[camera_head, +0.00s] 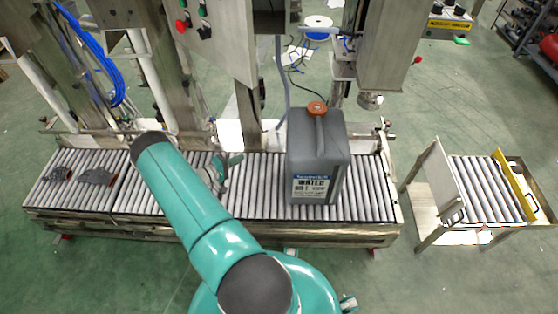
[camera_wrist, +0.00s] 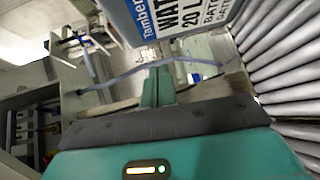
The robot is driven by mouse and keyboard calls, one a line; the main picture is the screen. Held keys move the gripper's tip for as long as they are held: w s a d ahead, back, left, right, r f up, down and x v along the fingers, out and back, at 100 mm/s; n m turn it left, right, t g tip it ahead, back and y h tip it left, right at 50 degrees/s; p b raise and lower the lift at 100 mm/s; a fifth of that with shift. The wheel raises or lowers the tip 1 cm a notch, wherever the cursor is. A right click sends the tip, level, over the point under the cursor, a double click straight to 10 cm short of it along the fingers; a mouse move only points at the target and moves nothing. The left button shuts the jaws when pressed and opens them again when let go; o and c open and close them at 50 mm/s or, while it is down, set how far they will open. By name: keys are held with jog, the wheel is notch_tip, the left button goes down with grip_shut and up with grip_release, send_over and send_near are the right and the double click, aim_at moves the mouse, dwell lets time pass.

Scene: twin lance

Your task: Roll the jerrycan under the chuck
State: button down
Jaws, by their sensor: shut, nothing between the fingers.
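The grey jerrycan (camera_head: 335,165) stands upright on the roller conveyor (camera_head: 265,188), with an orange-brown cap (camera_head: 317,108) on top and a white and blue label on its front. In the wrist view its label (camera_wrist: 180,22) fills the top. What looks like the chuck (camera_head: 370,100) hangs under the steel head to the right of the can and behind it; the can is not below it. My gripper (camera_head: 236,160) is over the rollers left of the can, with a gap between them in the head view. Its fingers (camera_wrist: 158,88) are together and empty.
A steel column (camera_head: 247,115) stands behind the conveyor, left of the can. Dark pieces (camera_head: 97,176) lie on the left rollers. Bare rollers (camera_head: 372,190) continue right of the can to the conveyor's end. A separate roller stand (camera_head: 485,190) is beyond a floor gap.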

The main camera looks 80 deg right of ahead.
jog(key=s+f+n+h, duration=0.1)
jog(key=s+f+h, duration=0.1)
jog(key=s+f, duration=0.45)
jog(key=s+f+x, duration=0.1)
jog(key=f+x, duration=0.1)
jog(key=x, duration=1)
jog(key=shift+s+t, duration=0.25)
jog(key=shift+t, duration=0.05)
jog(key=shift+s+f, duration=0.1)
dwell(0.4)
